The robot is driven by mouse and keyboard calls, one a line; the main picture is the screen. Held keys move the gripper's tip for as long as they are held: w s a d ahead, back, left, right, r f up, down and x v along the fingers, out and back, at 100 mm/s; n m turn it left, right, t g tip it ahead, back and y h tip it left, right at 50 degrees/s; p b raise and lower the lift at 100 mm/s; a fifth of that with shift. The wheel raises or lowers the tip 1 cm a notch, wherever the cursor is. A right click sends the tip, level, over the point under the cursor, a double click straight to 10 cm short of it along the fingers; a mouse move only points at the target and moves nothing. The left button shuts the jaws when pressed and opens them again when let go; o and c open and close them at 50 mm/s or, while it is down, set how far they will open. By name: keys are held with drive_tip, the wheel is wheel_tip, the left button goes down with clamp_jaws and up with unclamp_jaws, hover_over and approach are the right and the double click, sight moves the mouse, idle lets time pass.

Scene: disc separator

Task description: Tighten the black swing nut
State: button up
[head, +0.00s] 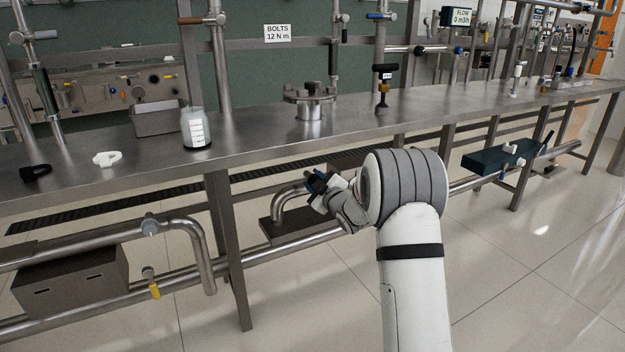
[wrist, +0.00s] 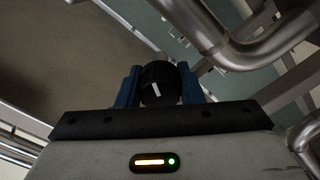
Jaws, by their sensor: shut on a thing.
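The black swing nut (wrist: 158,82) shows in the wrist view as a round black knob with a white line on its face. My gripper (wrist: 158,92) is shut on it, with one blue finger on each side. In the head view my gripper (head: 319,184) is below the bench's front edge, by the bend of a steel pipe (head: 285,200). The nut is too small and too covered by the fingers there to make out well. What the nut is seated on is hidden.
The steel bench (head: 250,128) runs above my gripper. On it stand a white-labelled bottle (head: 195,130), a bolted flange (head: 310,100) and a black-topped valve (head: 383,88). A table leg (head: 228,250) and low pipes are at left. In the wrist view a pipe bend (wrist: 265,52) is close at right.

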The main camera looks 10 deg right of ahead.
drive_tip(key=m+p, duration=0.2)
drive_tip(key=m, duration=0.4)
drive_tip(key=shift+f+m+p, duration=0.1)
drive_tip(key=shift+m+p, duration=0.2)
drive_tip(key=shift+p, duration=0.05)
drive_tip(key=m+p, duration=0.2)
drive_tip(key=m, duration=0.3)
drive_tip(key=shift+f, duration=0.1)
drive_tip(key=shift+a+m, duration=0.1)
drive_tip(key=shift+m, duration=0.2)
drive_tip(key=shift+f, duration=0.1)
drive_tip(key=o, duration=0.7)
drive_tip(key=shift+o, duration=1.3)
drive_tip(key=shift+r, duration=0.2)
drive_tip(key=p+v, duration=0.2)
drive_tip(key=v, duration=0.6)
drive_tip(key=shift+r, duration=0.1)
